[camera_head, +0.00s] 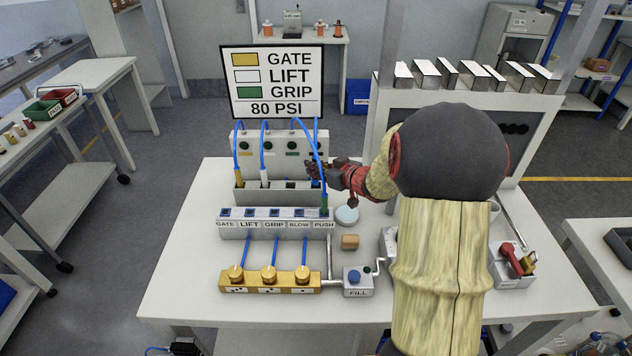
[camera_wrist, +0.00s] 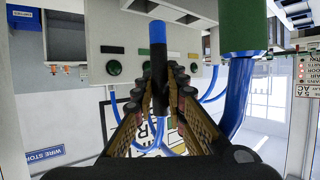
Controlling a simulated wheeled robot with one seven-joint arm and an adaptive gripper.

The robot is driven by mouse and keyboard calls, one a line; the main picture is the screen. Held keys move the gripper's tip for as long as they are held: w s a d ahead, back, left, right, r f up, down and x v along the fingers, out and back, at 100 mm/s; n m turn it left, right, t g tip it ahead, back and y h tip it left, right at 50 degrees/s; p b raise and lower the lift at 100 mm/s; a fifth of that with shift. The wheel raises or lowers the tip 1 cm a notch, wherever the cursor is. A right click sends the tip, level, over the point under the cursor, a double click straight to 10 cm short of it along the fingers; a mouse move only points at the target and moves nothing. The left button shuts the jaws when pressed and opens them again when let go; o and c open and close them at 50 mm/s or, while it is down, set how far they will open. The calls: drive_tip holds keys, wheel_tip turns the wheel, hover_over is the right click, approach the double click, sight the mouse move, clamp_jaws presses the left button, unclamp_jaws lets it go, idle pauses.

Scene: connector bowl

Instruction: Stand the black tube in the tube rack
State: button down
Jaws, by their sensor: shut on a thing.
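My gripper (camera_head: 318,170) is at the back right of the table, above the right end of the grey rack (camera_head: 243,195). It is shut on the black tube (camera_wrist: 158,58), which shows between the fingers in the wrist view with a blue end sticking out past them. In the head view, the fingers mostly hide the black tube. A yellow tube (camera_head: 239,177) and a white tube (camera_head: 264,177) stand in the left part of the rack. A green tube (camera_head: 324,203) with a blue hose is at the right, by the PUSH label; it also shows in the wrist view (camera_wrist: 243,25).
A grey panel (camera_head: 277,141) with green knobs and blue hoses stands behind the rack. A labelled block (camera_head: 275,231) stands in front, then a gold manifold (camera_head: 268,290) and a FILL box (camera_head: 359,288). A tan block (camera_head: 350,242) and a pale disc (camera_head: 346,215) lie at right.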

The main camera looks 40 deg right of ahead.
drive_tip(key=shift+w+d+f+b, duration=0.3)
drive_tip(key=shift+w+f+b, duration=0.1)
drive_tip(key=shift+f, duration=0.65)
drive_tip(key=shift+w+d+f+b, duration=0.3)
drive_tip(key=shift+f+b, duration=0.05)
drive_tip(key=shift+f, duration=0.65)
drive_tip(key=shift+w+d+f+b, duration=0.3)
drive_tip(key=shift+w+f+b, duration=0.1)
drive_tip(key=shift+f, duration=0.65)
drive_tip(key=shift+f, duration=0.15)
drive_tip(key=c, duration=1.8)
unclamp_jaws()
